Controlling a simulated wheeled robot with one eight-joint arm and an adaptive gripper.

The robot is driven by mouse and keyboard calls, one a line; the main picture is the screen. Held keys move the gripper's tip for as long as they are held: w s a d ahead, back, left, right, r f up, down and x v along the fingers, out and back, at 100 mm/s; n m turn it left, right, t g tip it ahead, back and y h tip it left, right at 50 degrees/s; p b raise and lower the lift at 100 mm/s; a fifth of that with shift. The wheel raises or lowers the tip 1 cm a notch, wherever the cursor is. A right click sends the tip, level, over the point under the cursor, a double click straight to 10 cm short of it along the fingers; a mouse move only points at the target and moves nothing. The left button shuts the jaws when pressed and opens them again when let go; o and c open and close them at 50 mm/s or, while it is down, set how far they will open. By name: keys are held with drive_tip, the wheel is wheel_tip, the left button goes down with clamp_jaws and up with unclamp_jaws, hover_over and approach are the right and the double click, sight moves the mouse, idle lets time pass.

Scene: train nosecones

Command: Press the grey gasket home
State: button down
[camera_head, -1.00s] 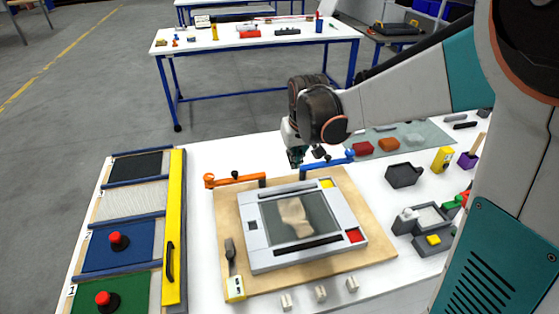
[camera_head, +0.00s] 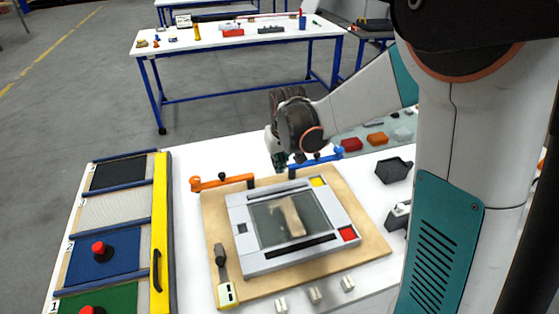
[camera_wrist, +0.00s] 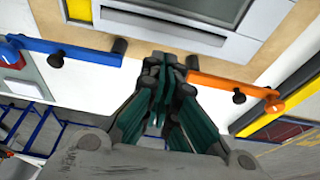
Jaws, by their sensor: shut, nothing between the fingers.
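A light grey frame (camera_head: 245,247) with a dark glassy window (camera_head: 272,214) lies flat on a wooden board (camera_head: 212,225). Dark strips run along the frame's top and bottom, with a yellow patch and a red patch at its right corners. I cannot tell for sure which part is the gasket. My gripper (camera_head: 281,165) is behind the board's far edge, between the orange lever (camera_head: 222,183) and the blue lever (camera_head: 317,162). In the wrist view my gripper (camera_wrist: 172,65) is shut and empty, with the blue lever (camera_wrist: 75,50) left and the orange lever (camera_wrist: 235,87) right.
A rack with a yellow rail (camera_head: 161,235) and red knobs stands left. A black-handled tool (camera_head: 222,265) lies at the board's left edge. Small pale blocks (camera_head: 315,295) sit in front. A dark tray (camera_head: 393,170) is at right. Another table (camera_head: 235,40) stands behind.

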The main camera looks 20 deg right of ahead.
sight(277, 188)
drive_tip(key=x, duration=0.2)
drive_tip(key=b+x, duration=0.1)
drive_tip(key=x, duration=0.2)
drive_tip(key=s+b+x, duration=0.1)
drive_tip(key=x, duration=0.2)
drive_tip(key=shift+f, duration=0.25)
drive_tip(key=shift+f+b, duration=0.15)
drive_tip(key=shift+b, duration=0.2)
drive_tip(key=shift+s+f+b, duration=0.1)
drive_tip(key=shift+f+b, duration=0.45)
drive_tip(key=shift+f, duration=0.2)
drive_tip(key=shift+s+f, duration=0.1)
drive_tip(key=shift+s, duration=0.1)
